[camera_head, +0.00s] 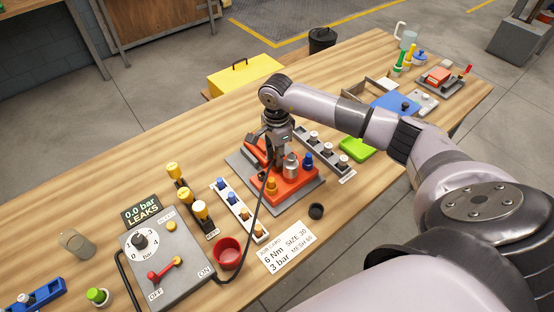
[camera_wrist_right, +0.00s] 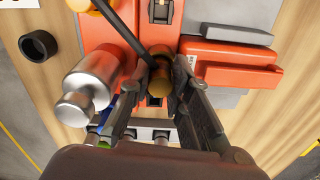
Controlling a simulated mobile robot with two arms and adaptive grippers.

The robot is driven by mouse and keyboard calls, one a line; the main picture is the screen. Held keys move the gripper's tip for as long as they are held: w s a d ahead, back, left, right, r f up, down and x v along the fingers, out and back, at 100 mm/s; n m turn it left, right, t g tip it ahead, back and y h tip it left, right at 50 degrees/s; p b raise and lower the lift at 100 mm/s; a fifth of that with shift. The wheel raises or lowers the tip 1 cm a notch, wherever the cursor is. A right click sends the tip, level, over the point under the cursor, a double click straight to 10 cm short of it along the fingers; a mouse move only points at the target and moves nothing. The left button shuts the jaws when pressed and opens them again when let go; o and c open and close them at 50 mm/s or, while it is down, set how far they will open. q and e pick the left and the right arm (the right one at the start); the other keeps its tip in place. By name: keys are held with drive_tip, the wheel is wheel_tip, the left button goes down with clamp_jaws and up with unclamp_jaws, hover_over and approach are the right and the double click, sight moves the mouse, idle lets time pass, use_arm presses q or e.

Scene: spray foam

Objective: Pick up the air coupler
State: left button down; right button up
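The air coupler, a small brass cylinder (camera_wrist_right: 158,82) with a black hose running to it, sits between the fingertips of my right gripper (camera_wrist_right: 160,76) in the right wrist view. Both fingers appear to touch its sides, so the gripper looks shut on it. In the head view my right gripper (camera_head: 275,147) points down over the orange-red tool body (camera_head: 297,185) on its grey plate, and hides the coupler. Whether the coupler is clear of the surface below, I cannot tell. My left gripper is not in view.
A silver canister (camera_wrist_right: 88,85) stands close beside the left finger. The black hose (camera_head: 255,215) runs to the grey pressure panel (camera_head: 180,268). Racks of small fittings (camera_head: 239,209) flank the plate. A red cup (camera_head: 229,250) and black ring (camera_head: 316,211) stand in front.

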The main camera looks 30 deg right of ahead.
clamp_jaws()
drive_tip(key=shift+r, duration=0.1)
